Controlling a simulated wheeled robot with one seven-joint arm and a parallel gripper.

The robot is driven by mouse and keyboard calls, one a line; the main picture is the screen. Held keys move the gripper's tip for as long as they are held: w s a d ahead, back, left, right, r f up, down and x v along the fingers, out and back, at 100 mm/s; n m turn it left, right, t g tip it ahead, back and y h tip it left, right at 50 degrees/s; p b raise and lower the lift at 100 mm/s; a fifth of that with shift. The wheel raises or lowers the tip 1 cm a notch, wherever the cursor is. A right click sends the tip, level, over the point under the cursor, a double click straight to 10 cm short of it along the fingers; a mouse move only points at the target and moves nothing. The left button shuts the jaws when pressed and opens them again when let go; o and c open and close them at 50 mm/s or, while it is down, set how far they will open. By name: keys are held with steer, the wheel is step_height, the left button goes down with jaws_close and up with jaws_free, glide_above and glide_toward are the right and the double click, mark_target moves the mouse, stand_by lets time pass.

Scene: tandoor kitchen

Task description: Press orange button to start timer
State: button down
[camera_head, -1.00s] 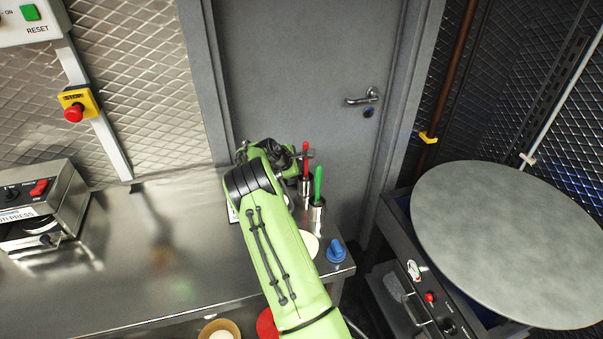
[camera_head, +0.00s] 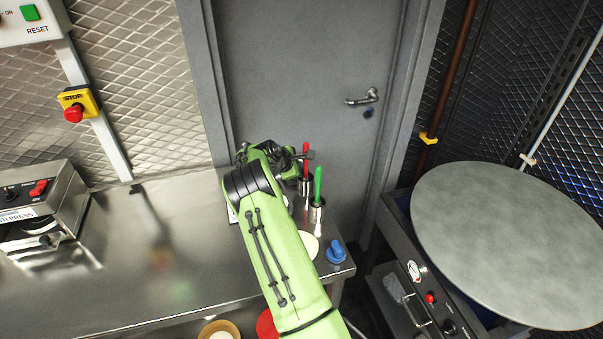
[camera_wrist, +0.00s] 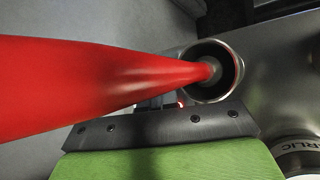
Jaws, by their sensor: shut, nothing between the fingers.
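No orange button or timer can be made out in either view. In the head view my green arm covers part of the counter's far right corner, where a pale edge (camera_head: 232,214) shows beside it. My gripper (camera_wrist: 160,104) is shut and empty, mostly hidden behind its dark mounting plate in the wrist view. A large red handle (camera_wrist: 90,82) crosses the wrist view close to the camera and runs into a steel cup (camera_wrist: 238,72). A small red spot shows by the fingertips, too small to identify.
On the steel counter (camera_head: 130,270), red-handled (camera_head: 306,155) and green-handled (camera_head: 318,183) tools stand in steel cups by my arm. A blue knob-like object (camera_head: 336,251) is at the right edge. A press (camera_head: 38,205) stands left; a red stop button (camera_head: 73,114) is on the wall.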

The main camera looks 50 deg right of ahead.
steer(key=shift+r+p, duration=0.35)
steer(key=shift+r, duration=0.4)
step_height(320, 180, up, 5)
steer(key=p, duration=0.3)
steer(key=shift+p, duration=0.3)
stand_by(0.3)
